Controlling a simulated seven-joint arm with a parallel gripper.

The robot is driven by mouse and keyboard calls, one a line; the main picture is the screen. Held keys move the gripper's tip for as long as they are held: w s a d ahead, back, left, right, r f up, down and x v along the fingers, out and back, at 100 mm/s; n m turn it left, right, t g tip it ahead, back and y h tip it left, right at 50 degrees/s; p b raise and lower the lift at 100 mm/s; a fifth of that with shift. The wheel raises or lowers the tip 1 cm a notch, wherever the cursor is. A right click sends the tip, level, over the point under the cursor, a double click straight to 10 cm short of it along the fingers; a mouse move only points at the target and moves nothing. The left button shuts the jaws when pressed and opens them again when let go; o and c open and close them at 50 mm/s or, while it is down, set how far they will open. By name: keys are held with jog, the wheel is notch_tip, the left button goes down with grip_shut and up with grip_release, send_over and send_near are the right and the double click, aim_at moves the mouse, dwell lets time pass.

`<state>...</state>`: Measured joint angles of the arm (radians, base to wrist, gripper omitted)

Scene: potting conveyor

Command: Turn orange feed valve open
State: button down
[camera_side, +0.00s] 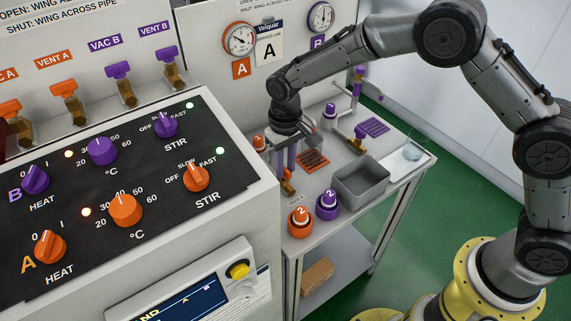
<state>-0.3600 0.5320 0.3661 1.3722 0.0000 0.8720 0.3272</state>
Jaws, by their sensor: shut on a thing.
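My gripper (286,165) points down over the bench at the left, with its fingers closed on the orange feed valve. The valve's brass body (288,186) shows just below the fingertips. Its orange wing is mostly hidden by the fingers, so I cannot tell its angle to the pipe. The purple feed valve (358,134) stands apart, farther back and to the right, on its own brass body.
A grey open bin (361,180) stands right of my gripper. Orange (300,222) and purple (327,205) containers marked 2 stand at the front. An orange grate (313,160) lies close behind. The control console (235,190) rises at the left.

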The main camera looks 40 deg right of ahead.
aim_at(286, 169)
jog(key=shift+r, duration=0.1)
dwell(0.5)
jog(key=c, duration=0.9)
grip_release()
notch_tip(286, 169, up, 14)
